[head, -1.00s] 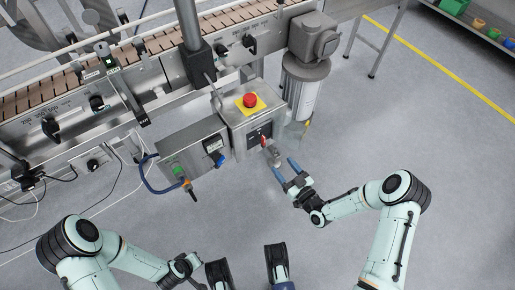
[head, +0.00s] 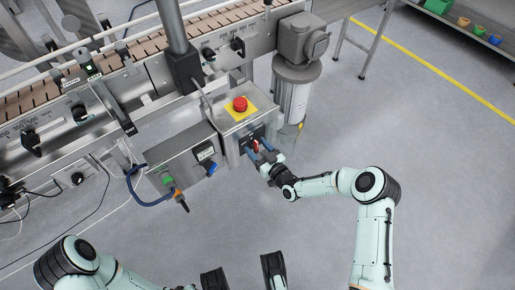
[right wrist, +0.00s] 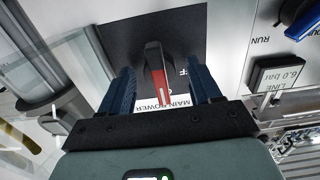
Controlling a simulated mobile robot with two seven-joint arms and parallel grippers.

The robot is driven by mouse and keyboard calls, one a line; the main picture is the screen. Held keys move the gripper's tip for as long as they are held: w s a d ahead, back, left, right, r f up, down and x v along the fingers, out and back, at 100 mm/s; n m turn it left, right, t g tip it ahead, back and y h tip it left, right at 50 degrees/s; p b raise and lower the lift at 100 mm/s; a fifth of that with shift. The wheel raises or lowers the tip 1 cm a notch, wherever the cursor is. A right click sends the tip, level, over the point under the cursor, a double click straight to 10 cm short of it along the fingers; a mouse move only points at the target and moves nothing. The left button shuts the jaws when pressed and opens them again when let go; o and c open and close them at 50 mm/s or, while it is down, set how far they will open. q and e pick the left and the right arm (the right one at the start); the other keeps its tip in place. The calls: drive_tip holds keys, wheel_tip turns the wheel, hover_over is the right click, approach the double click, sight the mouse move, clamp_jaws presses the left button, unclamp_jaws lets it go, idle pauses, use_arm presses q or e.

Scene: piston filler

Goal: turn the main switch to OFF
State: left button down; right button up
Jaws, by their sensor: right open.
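The main switch (head: 256,146) is a red and black handle on the front of the grey metal box (head: 228,127). In the right wrist view the switch handle (right wrist: 157,72) stands out from a dark plate, nearly upright in the picture. A label (right wrist: 176,103) reads MAIN POWER, upside down, and part of OFF shows beside the handle. My right gripper (head: 258,151) is at the switch. Its open blue fingers are on either side of the handle, with gaps visible in the right wrist view (right wrist: 160,82).
A red emergency button (head: 240,104) on a yellow plate tops the box. Left of it is a control box (head: 180,165) with a display and blue knob. A metal cylinder (head: 292,100) stands right, the conveyor (head: 130,55) behind.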

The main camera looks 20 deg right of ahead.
drive_tip(key=c, duration=1)
drive_tip(key=shift+n, duration=0.3)
drive_tip(key=n, duration=0.3)
drive_tip(key=shift+n, duration=0.3)
drive_tip(key=n, duration=0.4)
drive_tip(key=shift+a, duration=0.1)
drive_tip(key=n, duration=0.5)
drive_tip(key=shift+n, duration=0.4)
use_arm(q)
drive_tip(key=shift+w+r, duration=0.3)
drive_tip(key=shift+w, duration=0.15)
use_arm(e)
drive_tip(key=shift+n, duration=1.9)
